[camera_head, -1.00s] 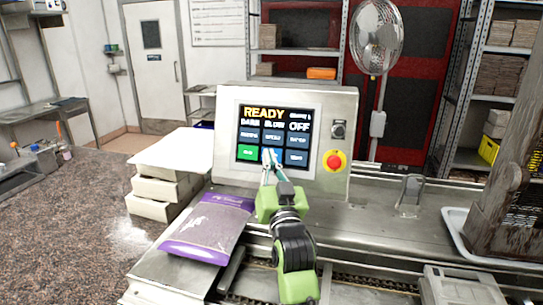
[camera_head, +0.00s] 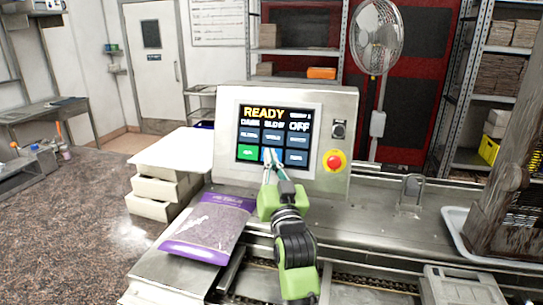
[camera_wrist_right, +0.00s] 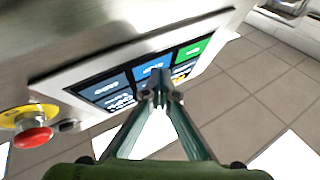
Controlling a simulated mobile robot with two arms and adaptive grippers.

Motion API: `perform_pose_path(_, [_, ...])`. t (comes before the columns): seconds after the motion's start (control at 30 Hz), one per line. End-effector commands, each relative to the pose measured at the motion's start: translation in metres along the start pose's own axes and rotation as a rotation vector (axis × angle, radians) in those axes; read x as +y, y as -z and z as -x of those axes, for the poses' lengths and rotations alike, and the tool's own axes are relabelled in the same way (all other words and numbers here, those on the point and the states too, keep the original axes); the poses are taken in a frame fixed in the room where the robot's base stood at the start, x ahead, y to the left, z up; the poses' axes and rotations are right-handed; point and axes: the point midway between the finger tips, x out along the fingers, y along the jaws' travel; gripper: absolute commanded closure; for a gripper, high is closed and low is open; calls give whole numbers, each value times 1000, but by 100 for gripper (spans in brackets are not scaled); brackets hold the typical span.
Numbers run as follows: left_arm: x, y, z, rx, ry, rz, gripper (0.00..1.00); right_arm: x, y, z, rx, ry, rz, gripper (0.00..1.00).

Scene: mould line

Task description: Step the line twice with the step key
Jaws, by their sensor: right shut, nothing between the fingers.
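The control panel's screen (camera_head: 273,136) reads READY at the top, with OFF at the right of the line below. Under that are rows of dark blue keys and a green key (camera_head: 247,153) at the lower left. The lower middle key (camera_wrist_right: 150,70) is a brighter blue than its neighbours; small key labels are not readable. My right gripper (camera_head: 268,153) is shut and empty, its fingertips at this lower middle key. In the right wrist view the fingertips (camera_wrist_right: 161,96) overlap the screen; I cannot tell whether they touch it. My left gripper is not in view.
A red stop button (camera_head: 334,161) on a yellow collar and a dark switch (camera_head: 339,129) sit right of the screen. A purple-edged bag (camera_head: 208,228) and stacked boxes (camera_head: 155,208) stand left of my arm. A metal conveyor bed runs right.

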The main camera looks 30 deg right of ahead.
Motion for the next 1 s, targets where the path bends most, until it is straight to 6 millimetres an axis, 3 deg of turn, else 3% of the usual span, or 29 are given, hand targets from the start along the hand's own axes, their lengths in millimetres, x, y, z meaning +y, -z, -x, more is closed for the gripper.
perform_pose_path(0.57, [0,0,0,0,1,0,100,2,-2,-2,-1,0,0,100])
perform_pose_path(1.0, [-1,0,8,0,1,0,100,-6,6,8,-1,0,0,100])
